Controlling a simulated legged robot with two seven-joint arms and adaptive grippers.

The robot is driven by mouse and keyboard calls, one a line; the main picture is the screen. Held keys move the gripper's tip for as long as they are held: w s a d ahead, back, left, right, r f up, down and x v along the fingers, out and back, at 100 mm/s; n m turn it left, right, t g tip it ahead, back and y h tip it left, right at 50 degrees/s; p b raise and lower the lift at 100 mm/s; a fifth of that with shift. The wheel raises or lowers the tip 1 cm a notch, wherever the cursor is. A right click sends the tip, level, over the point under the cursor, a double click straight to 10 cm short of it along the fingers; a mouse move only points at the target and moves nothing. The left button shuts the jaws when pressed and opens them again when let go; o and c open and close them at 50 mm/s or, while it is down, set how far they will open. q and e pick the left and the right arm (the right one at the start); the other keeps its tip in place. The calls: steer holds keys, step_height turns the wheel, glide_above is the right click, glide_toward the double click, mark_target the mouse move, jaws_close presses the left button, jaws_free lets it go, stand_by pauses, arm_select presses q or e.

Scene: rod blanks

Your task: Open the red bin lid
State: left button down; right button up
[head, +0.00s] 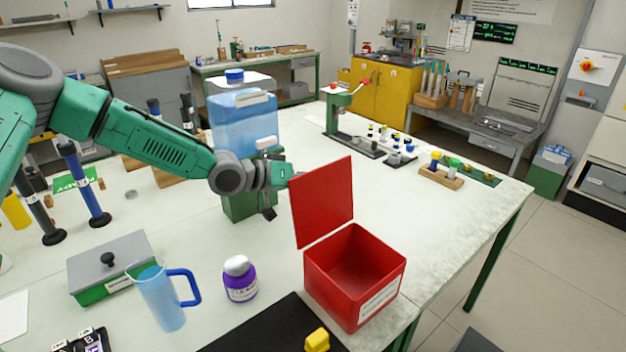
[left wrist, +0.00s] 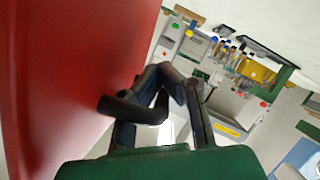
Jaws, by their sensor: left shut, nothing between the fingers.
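The red bin (head: 345,298) stands on the white table near its front right corner, with its inside visible and a white label on its front. Its red lid (head: 323,203) stands about upright at the bin's far left edge, swung open. My left gripper (head: 282,180) is at the lid's upper left edge, its tips partly hidden by the lid. In the left wrist view the lid (left wrist: 60,75) fills the left side, close beside the shut, empty fingers (left wrist: 165,95). I cannot tell whether they touch it. My right gripper is not in view.
A purple bottle (head: 240,280), a blue pitcher (head: 165,295) and a grey-lidded green box (head: 110,262) stand left of the bin. A large blue water container (head: 243,125) is behind my left gripper. A yellow object (head: 317,340) lies on a black mat.

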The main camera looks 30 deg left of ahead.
arm_select(q)
steer(key=shift+w+a+r+t, duration=0.3)
steer(key=shift+w+a+r, duration=0.45)
steer(key=shift+w+a, duration=0.05)
steer(key=c, duration=1.9)
jaws_free()
steer(key=shift+s+d, duration=0.1)
steer(key=shift+f+v, duration=0.15)
steer(key=shift+v, duration=2.9)
steer(key=shift+f+v, duration=0.15)
steer(key=shift+v, duration=2.95)
steer(key=shift+f, duration=0.15)
